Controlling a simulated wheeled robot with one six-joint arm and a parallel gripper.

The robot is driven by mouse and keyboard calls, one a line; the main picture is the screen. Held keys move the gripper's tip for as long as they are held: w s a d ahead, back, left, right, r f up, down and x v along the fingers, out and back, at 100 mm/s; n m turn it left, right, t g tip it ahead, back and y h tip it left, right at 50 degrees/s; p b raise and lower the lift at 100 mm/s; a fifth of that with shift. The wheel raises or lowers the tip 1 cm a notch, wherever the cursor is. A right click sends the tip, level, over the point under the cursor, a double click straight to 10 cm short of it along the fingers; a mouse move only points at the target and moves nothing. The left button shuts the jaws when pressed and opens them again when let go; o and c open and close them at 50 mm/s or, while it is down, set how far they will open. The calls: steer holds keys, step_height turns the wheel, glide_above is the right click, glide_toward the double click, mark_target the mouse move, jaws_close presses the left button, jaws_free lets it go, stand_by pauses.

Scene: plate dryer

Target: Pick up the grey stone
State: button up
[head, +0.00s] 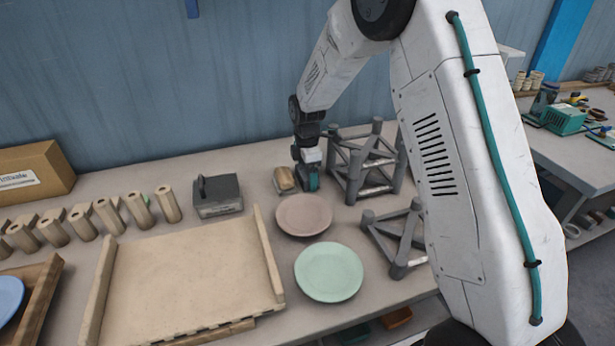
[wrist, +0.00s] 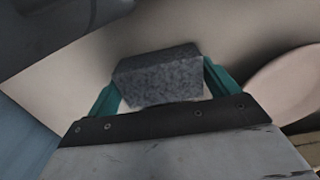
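The grey stone (wrist: 158,78) is a speckled, box-shaped block in the wrist view. It lies between the two teal fingers of my gripper (wrist: 160,82), with one finger close along each side. I cannot tell whether both fingers press on it. In the head view my gripper (head: 311,180) points down, low at the table, left of the grey frame. The stone cannot be made out there; the gripper seems to hide it.
A small tan block (head: 285,180) is just left of my gripper. A pinkish plate (head: 304,215) and a green plate (head: 329,272) lie in front. A grey tubular frame (head: 352,170) stands close on the right. A dark grey box (head: 217,195) and wooden tray (head: 190,275) are left.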

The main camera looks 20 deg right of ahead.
mark_target(308, 171)
steer(key=c, duration=0.7)
step_height(308, 171, up, 10)
steer(key=shift+r, duration=0.1)
steer(key=o, duration=0.7)
steer(key=shift+c, duration=0.2)
steer(key=c, duration=0.4)
steer(key=shift+o, duration=0.3)
steer(key=shift+d, duration=0.1)
